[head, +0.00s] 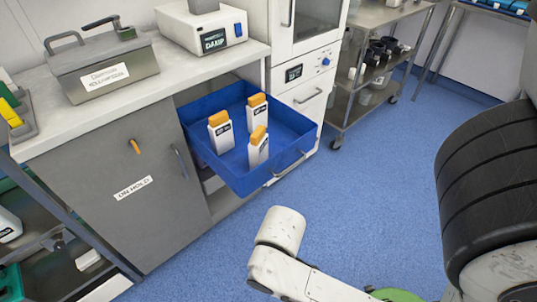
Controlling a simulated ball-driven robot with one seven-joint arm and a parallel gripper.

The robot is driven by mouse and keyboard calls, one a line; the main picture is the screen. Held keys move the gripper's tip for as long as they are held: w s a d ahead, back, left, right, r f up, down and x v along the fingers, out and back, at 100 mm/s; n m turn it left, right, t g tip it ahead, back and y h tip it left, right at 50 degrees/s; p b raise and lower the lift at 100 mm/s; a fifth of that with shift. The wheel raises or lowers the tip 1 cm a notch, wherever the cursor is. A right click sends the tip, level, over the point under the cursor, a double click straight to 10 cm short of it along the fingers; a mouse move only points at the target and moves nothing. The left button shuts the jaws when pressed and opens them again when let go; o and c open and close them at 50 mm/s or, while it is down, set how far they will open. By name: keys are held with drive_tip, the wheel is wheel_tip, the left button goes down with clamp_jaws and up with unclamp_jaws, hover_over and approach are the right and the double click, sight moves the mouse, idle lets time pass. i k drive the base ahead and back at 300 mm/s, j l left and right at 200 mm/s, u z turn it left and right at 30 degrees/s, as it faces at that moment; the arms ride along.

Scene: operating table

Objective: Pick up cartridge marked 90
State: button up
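Three white cartridges with orange caps stand upright and apart in an open blue drawer (258,182). One cartridge (221,136) is at the left, one (256,115) at the back right, and one (258,152) nearest the front. Each has dark print on its face, too small to read, so I cannot tell which is marked 90. A white link of my arm shows at the bottom centre, in front of the drawer and apart from it. My gripper's fingers are not in view.
Above the drawer, a worktop (165,82) bears a grey lidded box (105,75) and a white device (203,27). A grey cabinet door (115,200) is left of the drawer, and a wheeled metal shelf (375,70) is behind right. Blue floor (370,190) is open in front.

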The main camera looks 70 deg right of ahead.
sight(257, 109)
drive_tip(key=z, duration=1.15)
drive_tip(key=j+z, duration=0.15)
drive_tip(key=j, duration=0.5)
drive_tip(key=i, duration=0.05)
